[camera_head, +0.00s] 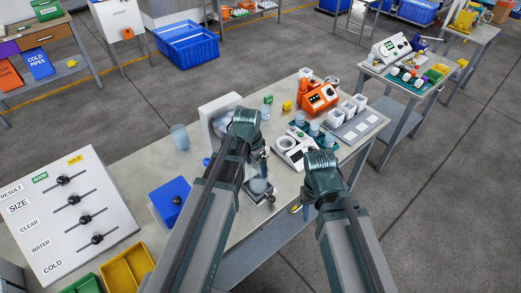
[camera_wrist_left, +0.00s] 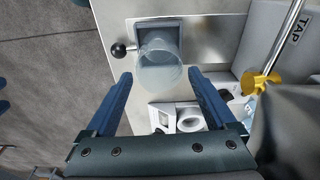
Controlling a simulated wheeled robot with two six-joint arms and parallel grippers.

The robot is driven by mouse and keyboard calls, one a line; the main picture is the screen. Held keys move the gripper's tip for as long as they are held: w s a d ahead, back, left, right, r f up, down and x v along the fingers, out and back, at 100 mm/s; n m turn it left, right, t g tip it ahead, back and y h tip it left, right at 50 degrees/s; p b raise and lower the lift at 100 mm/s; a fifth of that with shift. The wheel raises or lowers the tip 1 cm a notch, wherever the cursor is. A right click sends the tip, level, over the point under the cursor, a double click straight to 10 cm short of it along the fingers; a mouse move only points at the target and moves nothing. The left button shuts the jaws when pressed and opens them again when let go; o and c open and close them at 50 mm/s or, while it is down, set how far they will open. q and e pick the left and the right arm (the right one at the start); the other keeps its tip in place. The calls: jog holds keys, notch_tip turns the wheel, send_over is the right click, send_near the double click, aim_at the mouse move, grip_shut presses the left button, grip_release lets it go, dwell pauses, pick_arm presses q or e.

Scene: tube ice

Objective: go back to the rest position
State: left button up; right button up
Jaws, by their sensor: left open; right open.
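My left gripper (camera_wrist_left: 162,90) is open, its two blue fingers apart with nothing between them. In the left wrist view, a clear cup (camera_wrist_left: 162,62) sits in a grey holder beyond the fingertips, apart from them. In the head view, my left gripper (camera_head: 264,163) hangs over the workbench, just above a pale cup (camera_head: 259,186) on a small stand. My right gripper (camera_head: 305,208) is by the bench's front edge, mostly hidden under its own wrist, and I see nothing held in it.
A white panel with black sliders (camera_head: 70,215) and a blue box (camera_head: 170,200) stand left on the bench (camera_head: 135,165). An orange device (camera_head: 317,97), a white device with a ring (camera_head: 290,150) and several white cups lie right. A yellow-handled tap (camera_wrist_left: 260,83) is close to the left gripper.

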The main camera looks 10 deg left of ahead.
pick_arm(q)
jog(key=shift+w, duration=0.1)
jog(key=s+a+n, duration=0.2)
jog(key=s+n, duration=0.5)
jog(key=s, duration=0.2)
jog(key=s+d+f+m+g+y+b, duration=0.1)
jog(key=s+d, duration=0.4)
jog(key=d, duration=0.6)
jog(key=m+y, duration=0.1)
jog(key=m, duration=0.1)
jog(key=shift+m, duration=0.3)
jog(key=shift+s, duration=0.1)
